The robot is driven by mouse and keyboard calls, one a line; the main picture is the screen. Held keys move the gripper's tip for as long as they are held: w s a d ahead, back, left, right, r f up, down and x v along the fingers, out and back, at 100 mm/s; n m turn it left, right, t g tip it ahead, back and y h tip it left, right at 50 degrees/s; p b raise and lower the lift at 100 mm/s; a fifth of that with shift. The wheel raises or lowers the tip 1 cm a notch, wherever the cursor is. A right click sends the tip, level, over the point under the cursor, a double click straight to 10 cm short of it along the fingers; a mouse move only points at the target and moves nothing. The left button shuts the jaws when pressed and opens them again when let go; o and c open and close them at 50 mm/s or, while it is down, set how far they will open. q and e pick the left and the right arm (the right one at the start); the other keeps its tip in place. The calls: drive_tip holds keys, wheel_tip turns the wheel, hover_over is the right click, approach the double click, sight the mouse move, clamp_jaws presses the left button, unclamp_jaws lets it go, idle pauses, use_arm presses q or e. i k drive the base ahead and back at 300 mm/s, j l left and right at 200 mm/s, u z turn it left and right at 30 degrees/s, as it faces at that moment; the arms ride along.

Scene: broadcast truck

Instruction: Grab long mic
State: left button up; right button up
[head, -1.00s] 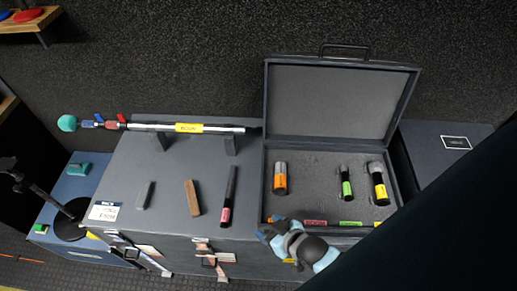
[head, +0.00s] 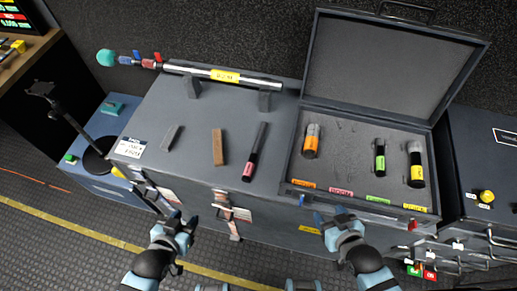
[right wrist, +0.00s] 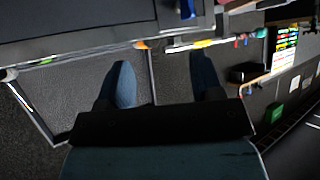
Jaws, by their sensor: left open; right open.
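A long dark mic with a pink band (head: 255,152) lies on top of the dark trunk (head: 185,105), left of the open case. The open case (head: 292,165) holds shorter mics with orange (head: 311,140), green (head: 380,156) and yellow (head: 416,165) bands in grey foam. Coloured labels line its front, with bare foam behind the pink one. My left gripper (head: 182,221) is open and empty in front of the trunk. My right gripper (head: 330,218) is open and empty at the case's front edge; its spread fingers show in the right wrist view (right wrist: 163,78).
A brown block (head: 218,147) and a grey block (head: 172,138) lie left of the pink-banded mic. A boom pole (head: 225,76) rests on supports behind them. The raised case lid (head: 390,65) stands behind the foam. Floor is clear in front.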

sight(250, 167)
drive_tip(key=u, duration=1.5)
drive_tip(key=k+l+u, duration=0.1)
drive_tip(key=k, duration=0.35)
drive_tip(key=k+l+u, duration=0.15)
drive_tip(key=k, duration=0.3)
drive_tip(key=i+l, duration=0.2)
drive_tip(key=l, duration=0.25)
